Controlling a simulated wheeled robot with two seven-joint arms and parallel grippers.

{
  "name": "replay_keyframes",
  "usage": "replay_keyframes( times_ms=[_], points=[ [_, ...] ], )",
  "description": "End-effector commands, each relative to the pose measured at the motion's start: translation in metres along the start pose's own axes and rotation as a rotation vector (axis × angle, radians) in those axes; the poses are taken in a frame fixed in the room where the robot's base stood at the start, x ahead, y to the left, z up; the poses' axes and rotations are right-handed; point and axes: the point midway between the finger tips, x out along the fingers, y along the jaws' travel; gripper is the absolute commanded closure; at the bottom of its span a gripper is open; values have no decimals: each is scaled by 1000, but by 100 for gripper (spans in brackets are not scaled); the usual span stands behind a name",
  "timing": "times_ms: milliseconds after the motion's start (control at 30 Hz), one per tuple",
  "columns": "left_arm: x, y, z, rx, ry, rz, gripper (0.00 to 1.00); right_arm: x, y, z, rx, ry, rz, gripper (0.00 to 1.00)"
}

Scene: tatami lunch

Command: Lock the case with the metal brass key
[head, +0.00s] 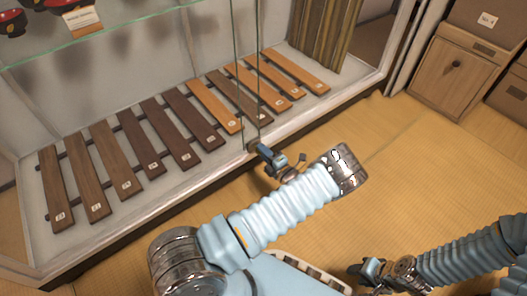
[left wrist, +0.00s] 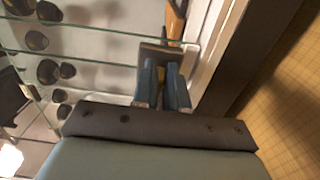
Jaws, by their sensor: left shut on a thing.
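The display case (head: 150,225) has a pale frame, glass panes and a row of wooden bars inside. My left gripper (head: 264,150) is at the case's front lower frame, where the glass edges come down. In the left wrist view, my left gripper (left wrist: 165,95) is shut, with its fingertips close against a dark brownish block (left wrist: 160,55) at the glass edge. A small brass-coloured bit, likely the key (left wrist: 188,74), shows at the fingers; the rest is hidden. I cannot tell whether it is in a lock. My right gripper (head: 372,272) is low over the floor, away from the case.
A glass shelf (head: 110,32) with red-and-black bowls is at the upper left. A wooden cabinet (head: 455,80) stands at the upper right. The tatami floor (head: 430,170) in front of the case is clear at the right.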

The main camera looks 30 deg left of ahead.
Motion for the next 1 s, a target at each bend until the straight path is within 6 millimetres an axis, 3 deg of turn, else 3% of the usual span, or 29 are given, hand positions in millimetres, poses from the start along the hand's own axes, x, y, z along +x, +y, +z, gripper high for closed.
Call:
replay_keyframes(
  times_ms=[333,367,500,800,1000],
  points=[
    [-2,-1,1,2,-3,-4,100,0,0,0,0,0,0,61],
    [-2,-1,1,2,-3,-4,86,0,0,0,0,0,0,61],
    [-1,-1,1,1,-2,-3,68,0,0,0,0,0,0,61],
    [-3,0,0,1,-2,-1,68,0,0,0,0,0,0,61],
    [-34,1,1,1,-4,-2,68,-4,-2,0,0,-1,0,61]
  ],
)
